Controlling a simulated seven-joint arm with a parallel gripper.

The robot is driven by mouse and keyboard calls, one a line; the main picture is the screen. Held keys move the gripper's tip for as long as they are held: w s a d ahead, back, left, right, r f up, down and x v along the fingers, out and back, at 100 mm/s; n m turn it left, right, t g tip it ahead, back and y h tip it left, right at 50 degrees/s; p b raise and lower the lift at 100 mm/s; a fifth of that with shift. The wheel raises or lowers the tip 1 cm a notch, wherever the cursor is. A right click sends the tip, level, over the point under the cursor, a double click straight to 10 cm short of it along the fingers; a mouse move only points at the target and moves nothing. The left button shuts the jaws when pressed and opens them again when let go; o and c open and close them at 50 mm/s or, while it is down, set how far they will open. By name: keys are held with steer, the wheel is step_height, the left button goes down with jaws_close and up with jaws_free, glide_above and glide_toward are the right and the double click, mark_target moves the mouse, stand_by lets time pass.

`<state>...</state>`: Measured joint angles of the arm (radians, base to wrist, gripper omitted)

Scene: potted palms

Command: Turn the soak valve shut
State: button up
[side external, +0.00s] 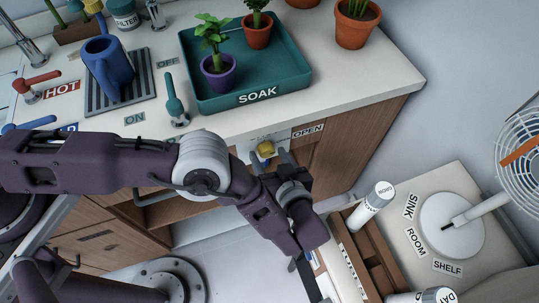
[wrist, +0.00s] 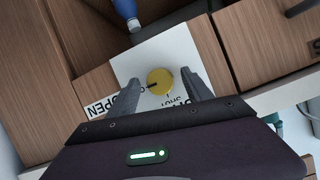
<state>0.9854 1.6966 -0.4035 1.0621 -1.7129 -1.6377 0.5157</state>
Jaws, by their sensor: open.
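A round yellow knob (side external: 266,148) sits on a white plate on the cabinet front below the SOAK tray (side external: 190,62). In the wrist view the knob (wrist: 160,82) has a dark pointer mark on its left side, towards the OPEN label (wrist: 114,104). The SHUT label (wrist: 173,101) lies beneath the knob, partly hidden by my gripper body. I take this knob to be the soak valve. My gripper (wrist: 160,88) is open, with one finger on either side of the knob. I see gaps beside it and cannot tell whether either finger touches.
A teal lever (side external: 173,96) with ON and OFF labels stands on the counter. A blue mug (side external: 103,68) and potted plants stand there too. A blue bottle (wrist: 126,14) is near the knob plate.

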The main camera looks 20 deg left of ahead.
jaws_close()
stand_by(0.4)
steer(key=n+t+h, duration=0.1)
steer(key=n, duration=0.1)
steer(key=shift+a+n, duration=0.1)
steer(key=shift+n, duration=0.3)
steer(key=n+t+h, duration=0.1)
steer(key=n+t, duration=0.1)
steer(key=n, duration=0.1)
steer(key=shift+f+h, duration=0.1)
steer(key=shift+h, duration=0.2)
steer(key=n+t, duration=0.1)
steer(key=n, duration=0.1)
steer(key=shift+s+n+t, duration=0.1)
steer(key=shift+n+t, duration=0.3)
steer(key=shift+a+f+n+t, duration=0.15)
steer(key=shift+n+t, duration=0.65)
steer(key=shift+n, duration=0.9)
